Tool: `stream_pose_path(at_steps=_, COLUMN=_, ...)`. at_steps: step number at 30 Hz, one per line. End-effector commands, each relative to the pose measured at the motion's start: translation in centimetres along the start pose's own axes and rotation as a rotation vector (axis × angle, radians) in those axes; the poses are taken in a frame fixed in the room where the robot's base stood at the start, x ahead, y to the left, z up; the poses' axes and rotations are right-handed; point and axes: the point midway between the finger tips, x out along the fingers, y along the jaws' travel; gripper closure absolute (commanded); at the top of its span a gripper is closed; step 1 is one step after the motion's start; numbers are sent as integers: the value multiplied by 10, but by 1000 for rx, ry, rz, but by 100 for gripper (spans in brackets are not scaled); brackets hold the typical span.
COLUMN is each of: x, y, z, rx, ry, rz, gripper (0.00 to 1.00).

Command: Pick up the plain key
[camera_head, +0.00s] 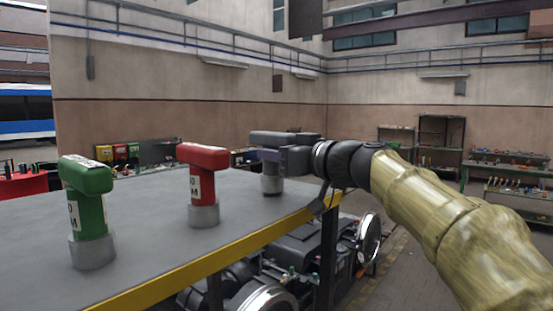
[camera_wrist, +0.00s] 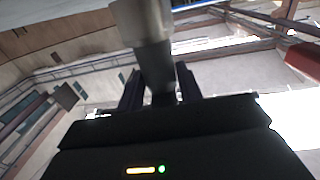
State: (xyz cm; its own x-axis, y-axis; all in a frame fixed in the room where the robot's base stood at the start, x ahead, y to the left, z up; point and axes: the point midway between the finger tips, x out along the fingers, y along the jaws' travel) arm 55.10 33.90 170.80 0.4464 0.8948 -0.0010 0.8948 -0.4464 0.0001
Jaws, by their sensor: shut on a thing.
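The plain key (camera_head: 271,184) is dark grey, T-shaped and without a visible label, with a lighter metal socket at its foot. It stands upright at the far right end of the grey table. My gripper (camera_head: 282,159) reaches it from the right and is shut on its stem, below the crossbar. In the wrist view the key (camera_wrist: 152,55) stands between the two dark fingers (camera_wrist: 160,92). Its foot is at or just above the table top; I cannot tell whether it touches.
A red key (camera_head: 203,180) and a green key (camera_head: 88,212), both with white labels, stand on the grey table (camera_head: 150,215) to the left. The table has a yellow front edge (camera_head: 215,262). A bogie with wheels (camera_head: 300,260) lies below. Shelves (camera_head: 440,140) stand far back right.

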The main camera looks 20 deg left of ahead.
Motion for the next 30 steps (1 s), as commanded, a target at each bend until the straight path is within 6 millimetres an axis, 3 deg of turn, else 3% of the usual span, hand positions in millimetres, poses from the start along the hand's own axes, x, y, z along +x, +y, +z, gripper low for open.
stream_pose_path(at_steps=21, x=0, y=0, z=-133, rx=-4, ry=5, rz=0, gripper=100)
stream_pose_path(at_steps=30, x=-1, y=0, z=-170, rx=-2, ry=4, rz=1, gripper=100)
